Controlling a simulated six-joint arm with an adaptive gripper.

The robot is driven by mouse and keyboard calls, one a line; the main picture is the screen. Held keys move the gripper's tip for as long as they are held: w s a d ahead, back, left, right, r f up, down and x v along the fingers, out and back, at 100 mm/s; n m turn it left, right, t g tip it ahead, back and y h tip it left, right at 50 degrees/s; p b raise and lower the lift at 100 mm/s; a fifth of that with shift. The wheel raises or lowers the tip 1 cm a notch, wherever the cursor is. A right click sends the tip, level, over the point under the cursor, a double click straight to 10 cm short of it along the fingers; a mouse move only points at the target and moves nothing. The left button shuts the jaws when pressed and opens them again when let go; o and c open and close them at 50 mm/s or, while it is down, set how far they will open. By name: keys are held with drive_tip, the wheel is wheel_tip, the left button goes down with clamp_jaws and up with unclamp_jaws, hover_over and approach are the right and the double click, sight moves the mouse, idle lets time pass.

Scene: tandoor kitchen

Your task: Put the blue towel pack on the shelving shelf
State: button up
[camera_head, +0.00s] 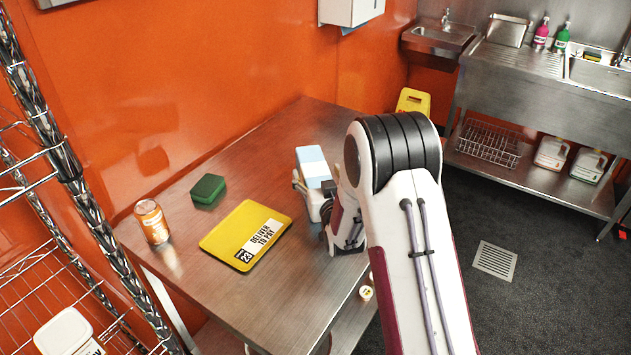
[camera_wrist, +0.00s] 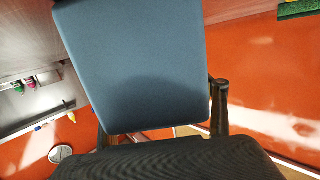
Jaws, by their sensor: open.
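The blue towel pack (camera_head: 312,162), a light blue block with a white lower part, is on the steel table near its back edge. Its blue face fills much of the wrist view (camera_wrist: 135,65). My gripper (camera_head: 316,180) is open, with one finger at each side of the pack. In the wrist view one dark finger shows at the pack's right edge; whether the fingers touch it I cannot tell. The wire shelving shelf (camera_head: 40,290) is at the left, with chrome posts. My arm hides part of the table's right side.
A white container (camera_head: 62,330) sits low in the shelving. The orange wall stands behind; sinks are at the back right.

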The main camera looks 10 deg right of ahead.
idle(0.5)
drive_tip(key=c, duration=1.6)
wheel_tip(320, 180, up, 10)
drive_tip(key=shift+r, duration=0.25)
